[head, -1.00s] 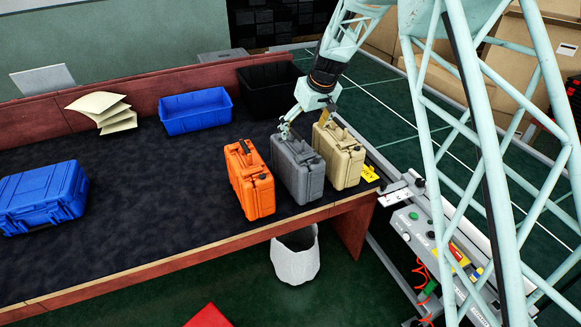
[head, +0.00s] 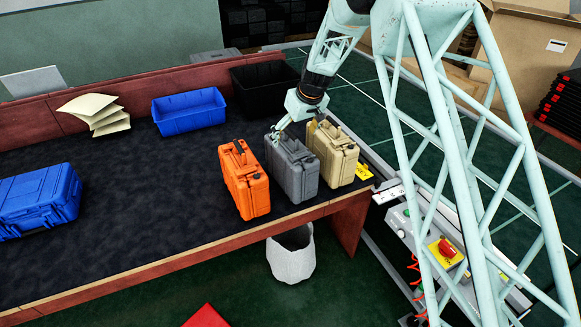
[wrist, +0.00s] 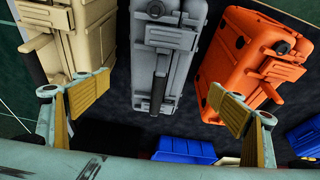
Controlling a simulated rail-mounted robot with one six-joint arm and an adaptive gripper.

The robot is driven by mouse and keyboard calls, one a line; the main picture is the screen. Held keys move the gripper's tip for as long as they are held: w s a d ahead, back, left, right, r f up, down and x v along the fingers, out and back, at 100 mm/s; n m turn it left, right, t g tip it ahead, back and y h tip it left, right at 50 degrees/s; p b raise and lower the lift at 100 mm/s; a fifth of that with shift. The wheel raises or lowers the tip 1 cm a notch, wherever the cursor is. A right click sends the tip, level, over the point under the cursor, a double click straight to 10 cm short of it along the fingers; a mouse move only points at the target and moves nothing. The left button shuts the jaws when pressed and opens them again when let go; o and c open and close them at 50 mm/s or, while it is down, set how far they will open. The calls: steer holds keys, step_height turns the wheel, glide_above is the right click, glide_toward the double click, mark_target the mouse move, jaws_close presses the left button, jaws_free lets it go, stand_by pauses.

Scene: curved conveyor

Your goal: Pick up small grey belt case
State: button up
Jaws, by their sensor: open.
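The small grey case (head: 297,178) stands upright on the dark table between an orange case and a tan case. Its dark handle is on top, and it also shows in the middle of the wrist view (wrist: 168,45). My gripper (head: 283,134) is at the top of the grey case, towards its far side. In the wrist view my gripper (wrist: 160,102) is open. One finger is on the tan case's side and the other on the orange case's side, with the grey handle between them in the picture. I cannot tell whether the fingers touch anything.
The orange case (head: 245,185) and tan case (head: 340,160) stand close on either side. A blue case (head: 40,205) lies at the left. The table between is clear.

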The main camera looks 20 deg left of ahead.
mark_target(291, 146)
steer(key=shift+x, duration=1.5)
steer(key=shift+w+f, duration=0.1)
steer(key=shift+f, duration=0.05)
steer(key=shift+p+x, duration=0.3)
steer(key=shift+x, duration=2.15)
steer(key=shift+c, duration=0.5)
steer(key=c, duration=1.6)
steer(key=shift+w, duration=0.15)
